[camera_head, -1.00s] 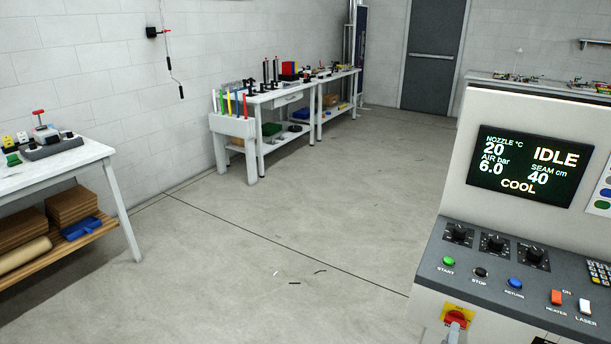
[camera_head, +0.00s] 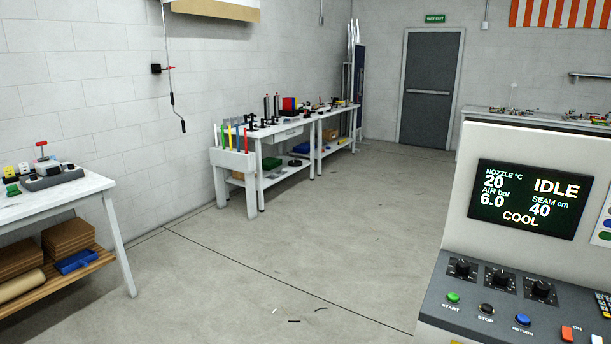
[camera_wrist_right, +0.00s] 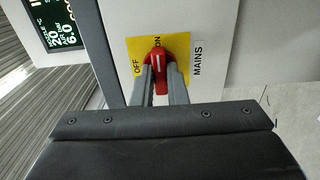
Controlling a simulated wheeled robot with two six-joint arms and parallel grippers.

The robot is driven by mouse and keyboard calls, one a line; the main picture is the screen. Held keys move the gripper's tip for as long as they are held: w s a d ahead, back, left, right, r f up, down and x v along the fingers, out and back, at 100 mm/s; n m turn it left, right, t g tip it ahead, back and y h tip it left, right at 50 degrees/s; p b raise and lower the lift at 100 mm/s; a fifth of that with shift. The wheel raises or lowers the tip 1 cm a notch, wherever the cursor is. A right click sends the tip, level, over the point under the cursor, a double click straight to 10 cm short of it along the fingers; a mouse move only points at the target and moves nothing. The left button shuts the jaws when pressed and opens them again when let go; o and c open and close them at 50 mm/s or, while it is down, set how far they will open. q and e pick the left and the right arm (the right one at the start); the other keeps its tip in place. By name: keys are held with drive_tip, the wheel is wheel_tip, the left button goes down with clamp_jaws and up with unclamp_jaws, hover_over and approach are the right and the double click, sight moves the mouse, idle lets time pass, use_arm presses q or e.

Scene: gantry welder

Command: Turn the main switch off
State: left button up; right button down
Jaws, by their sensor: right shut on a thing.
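The main switch is a red rotary handle (camera_wrist_right: 157,56) on a yellow plate (camera_wrist_right: 134,46) in the right wrist view. The plate is marked OFF at its left and ON at its top, and MAINS is printed beside it. The white line on the handle runs up the picture towards ON. My right gripper (camera_wrist_right: 160,76) has one finger on each side of the handle and is shut on it. In the head view the switch is below the frame, and neither gripper shows.
The control panel (camera_head: 441,283) carries a screen (camera_head: 528,199) reading IDLE and COOL, with knobs and buttons below. A workbench (camera_head: 82,190) stands at the left and others along the back wall. The floor (camera_head: 250,280) between is mostly clear.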

drive_tip(key=n+p, duration=0.3)
drive_tip(key=n, duration=0.7)
drive_tip(key=c, duration=1.7)
unclamp_jaws()
drive_tip(key=shift+o, duration=0.3)
drive_tip(key=shift+s+f, duration=0.1)
